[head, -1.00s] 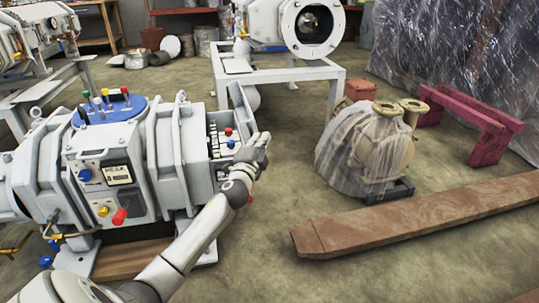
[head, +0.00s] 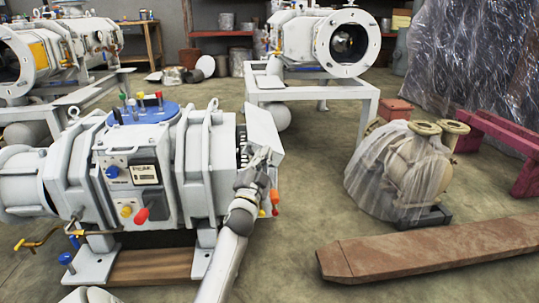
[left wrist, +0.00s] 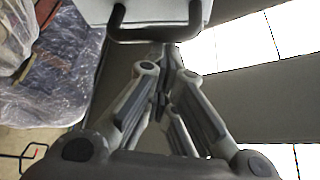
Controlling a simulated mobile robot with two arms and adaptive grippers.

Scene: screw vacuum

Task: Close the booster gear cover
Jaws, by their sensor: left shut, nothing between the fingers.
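The booster (head: 150,170) is a large pale-grey machine with colored knobs at the left of the head view. Its gear cover (head: 263,130) is a light panel at the machine's right end. It stands partly open, with a dark gap (head: 241,152) between it and the body. My left gripper (head: 260,160) is shut and empty, close in front of the cover; I cannot tell whether they touch. In the left wrist view the shut fingers (left wrist: 165,85) lie below a dark bar handle (left wrist: 160,36) on a pale box-like part (left wrist: 150,10). My right gripper is out of view.
A plastic-wrapped pump (head: 400,175) stands to the right on the floor. A long rusty beam (head: 430,248) lies in front of it. A second machine on a white frame (head: 310,90) stands behind. Floor between booster and pump is clear.

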